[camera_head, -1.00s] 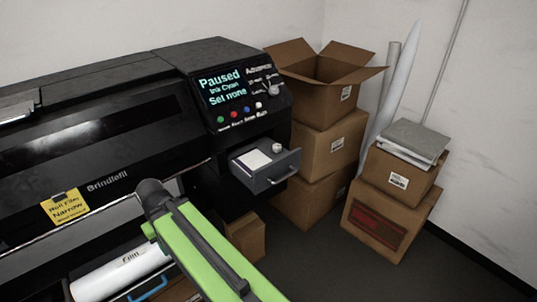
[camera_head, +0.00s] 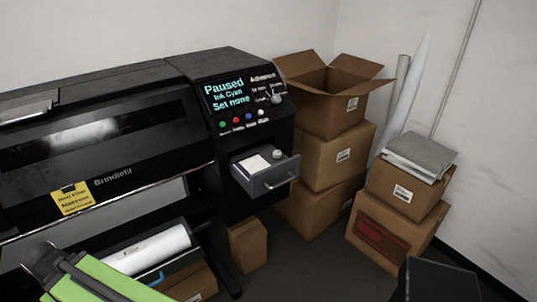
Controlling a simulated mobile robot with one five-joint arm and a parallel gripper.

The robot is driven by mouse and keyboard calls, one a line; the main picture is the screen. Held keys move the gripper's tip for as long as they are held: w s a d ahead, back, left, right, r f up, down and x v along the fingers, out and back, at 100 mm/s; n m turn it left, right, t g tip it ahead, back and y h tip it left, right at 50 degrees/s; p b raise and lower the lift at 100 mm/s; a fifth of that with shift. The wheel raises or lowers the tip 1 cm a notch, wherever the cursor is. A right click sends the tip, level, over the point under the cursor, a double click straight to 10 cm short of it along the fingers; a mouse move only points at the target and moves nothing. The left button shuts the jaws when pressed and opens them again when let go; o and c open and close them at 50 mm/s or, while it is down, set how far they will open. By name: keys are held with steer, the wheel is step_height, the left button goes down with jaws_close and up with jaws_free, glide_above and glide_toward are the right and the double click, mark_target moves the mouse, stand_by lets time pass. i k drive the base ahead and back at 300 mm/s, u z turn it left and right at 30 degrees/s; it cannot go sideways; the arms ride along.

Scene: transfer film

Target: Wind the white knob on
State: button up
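A pale knob (camera_head: 276,98) sits at the right side of the printer's black control panel (camera_head: 238,130), beside the label "Advance" and a short list of settings too small to read. The screen (camera_head: 226,94) says "Paused", "Ink Cyan", "Set none". A second small pale round piece (camera_head: 278,154) is in the open grey drawer (camera_head: 268,180) below the panel, next to a white card (camera_head: 251,163). My green arm link shows at the lower left, well away from the knob. My gripper is not clearly visible.
Green, red, blue and white buttons line the panel below the screen. A white film roll (camera_head: 150,250) lies in the printer's lower bay. Stacked cardboard boxes (camera_head: 335,155) stand close to the right. A dark block (camera_head: 436,280), unclear, juts in at the lower right.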

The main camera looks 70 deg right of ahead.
mark_target(277, 154)
steer(key=u, duration=0.15)
steer(key=k, duration=1.3)
steer(key=z, duration=0.65)
steer(key=i, duration=0.5)
steer(key=u, duration=0.1)
